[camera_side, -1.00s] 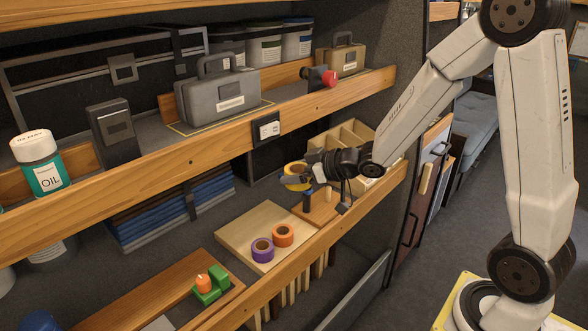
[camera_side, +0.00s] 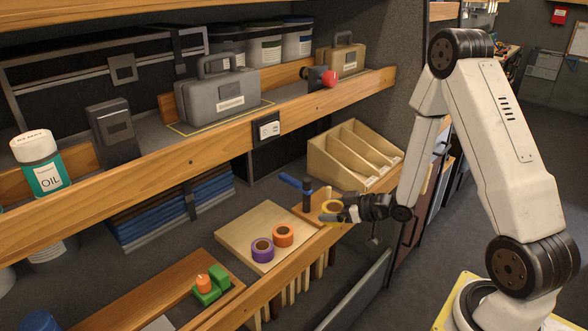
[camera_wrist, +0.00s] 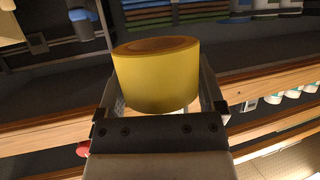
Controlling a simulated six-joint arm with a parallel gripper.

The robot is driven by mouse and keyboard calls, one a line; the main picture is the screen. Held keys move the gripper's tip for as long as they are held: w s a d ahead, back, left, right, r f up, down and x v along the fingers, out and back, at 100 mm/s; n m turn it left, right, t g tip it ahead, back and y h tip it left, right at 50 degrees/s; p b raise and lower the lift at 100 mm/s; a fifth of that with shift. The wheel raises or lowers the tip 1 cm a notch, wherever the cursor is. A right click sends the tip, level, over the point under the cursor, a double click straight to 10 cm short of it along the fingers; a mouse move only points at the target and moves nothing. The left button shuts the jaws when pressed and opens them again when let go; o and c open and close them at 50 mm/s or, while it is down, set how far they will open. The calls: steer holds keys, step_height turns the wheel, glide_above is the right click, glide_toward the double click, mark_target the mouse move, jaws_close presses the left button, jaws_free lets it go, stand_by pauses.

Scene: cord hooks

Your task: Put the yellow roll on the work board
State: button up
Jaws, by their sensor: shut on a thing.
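My gripper (camera_side: 340,212) is shut on the yellow roll (camera_side: 331,209). In the wrist view the yellow roll (camera_wrist: 157,85) sits between the two fingers (camera_wrist: 160,105), its brown top face showing. In the side view the roll is by the small brown board at the shelf's front edge; its height above that board is hard to tell. The pale wooden board (camera_side: 238,235), which looks like the work board, lies to the left of my gripper. An orange roll (camera_side: 283,235) and a purple roll (camera_side: 262,250) rest on its right part.
The small brown board (camera_side: 303,210) holds a dark post with a blue-handled piece (camera_side: 295,183). A divided wooden bin (camera_side: 350,155) stands behind. A wooden tray (camera_side: 150,310) with green blocks (camera_side: 207,288) lies front left. The upper shelf's wooden edge (camera_side: 190,163) overhangs the lower shelf.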

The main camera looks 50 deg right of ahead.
steer(key=shift+w, duration=0.1)
glide_above(299, 228)
step_height(299, 228, down, 9)
steer(key=shift+f, duration=0.15)
stand_by(0.4)
steer(key=shift+w+f, duration=0.15)
steer(key=shift+f, duration=1.7)
steer(key=shift+f, duration=0.1)
